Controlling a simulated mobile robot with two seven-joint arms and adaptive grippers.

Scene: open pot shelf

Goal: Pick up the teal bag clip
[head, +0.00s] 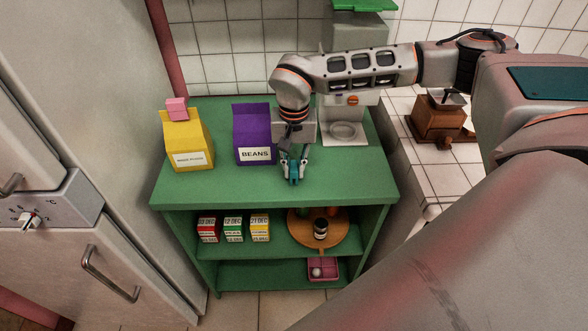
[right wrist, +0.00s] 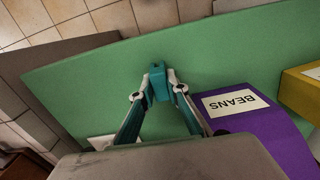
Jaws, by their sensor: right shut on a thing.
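The teal bag clip (head: 293,172) is between the fingertips of my right gripper (head: 293,180), over the green shelf top (head: 350,185) near its front edge. In the right wrist view the teal clip (right wrist: 159,82) sits between both fingertips of the right gripper (right wrist: 158,92), which touch its sides. I cannot tell whether the clip still touches the shelf top. The purple BEANS bag (head: 253,135) stands just left of the gripper in the head view and on the right in the wrist view (right wrist: 255,120). My left gripper is in neither view.
A yellow bag (head: 187,143) with a pink clip (head: 176,108) stands at the left of the top. A white machine (head: 345,128) stands behind right. Lower shelves hold several small boxes (head: 233,228), a round wooden tray (head: 300,239) and a pink tray (head: 323,277). The top's front is mostly clear.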

